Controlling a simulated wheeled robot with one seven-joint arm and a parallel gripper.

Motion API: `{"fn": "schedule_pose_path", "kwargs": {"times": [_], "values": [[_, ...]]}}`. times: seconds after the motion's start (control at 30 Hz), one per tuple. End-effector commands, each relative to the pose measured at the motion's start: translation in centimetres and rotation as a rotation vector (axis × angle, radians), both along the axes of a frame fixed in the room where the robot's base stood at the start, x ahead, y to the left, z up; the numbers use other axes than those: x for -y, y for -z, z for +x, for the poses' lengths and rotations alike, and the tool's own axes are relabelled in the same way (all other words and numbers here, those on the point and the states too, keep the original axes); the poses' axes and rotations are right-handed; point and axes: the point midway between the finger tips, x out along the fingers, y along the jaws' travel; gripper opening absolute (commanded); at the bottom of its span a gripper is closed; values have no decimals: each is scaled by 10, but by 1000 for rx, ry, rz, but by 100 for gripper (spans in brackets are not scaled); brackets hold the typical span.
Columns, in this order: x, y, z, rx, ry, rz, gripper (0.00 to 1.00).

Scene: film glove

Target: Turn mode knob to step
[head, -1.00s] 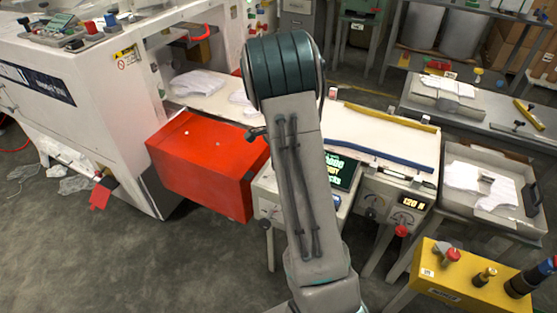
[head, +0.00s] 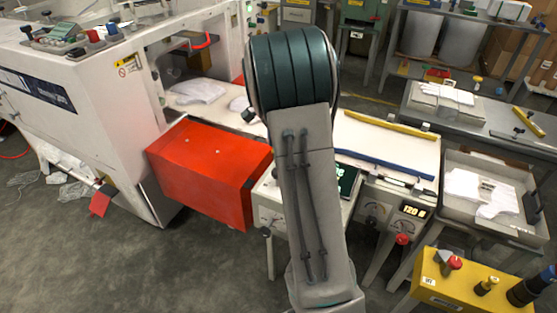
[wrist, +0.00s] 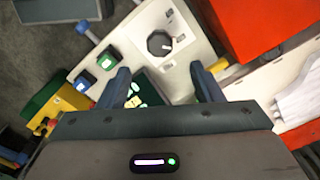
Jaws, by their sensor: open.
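A dark round knob (wrist: 160,43) with a white pointer mark sits on a white control panel (wrist: 128,35) in the wrist view. I take it to be the mode knob, but any lettering around it is too small to read. My gripper (wrist: 158,73) is open and empty. Its two blue-grey fingers point toward the panel, with the knob beyond and between their tips, apart from them. In the head view my arm hides the gripper and the knob; the panel's white front (head: 270,214) shows left of the arm.
Two lit push buttons (wrist: 95,72) and a blue-tipped lever (wrist: 88,32) are beside the knob. A red box-like cover (head: 205,170) stands left of the panel. A yellow control box (head: 460,287) stands at the lower right. Part of a dark screen (head: 347,181) shows right of my arm.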

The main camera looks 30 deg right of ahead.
Motion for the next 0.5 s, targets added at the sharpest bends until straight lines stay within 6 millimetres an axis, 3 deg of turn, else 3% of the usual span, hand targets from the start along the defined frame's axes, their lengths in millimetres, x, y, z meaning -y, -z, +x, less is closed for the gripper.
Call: {"fn": "schedule_pose_path", "kwargs": {"times": [0.2, 0.5], "values": [[0, -36, 1, 2, 1, 0, 59], [0, -47, 0, -1, 0, 0, 59]]}}
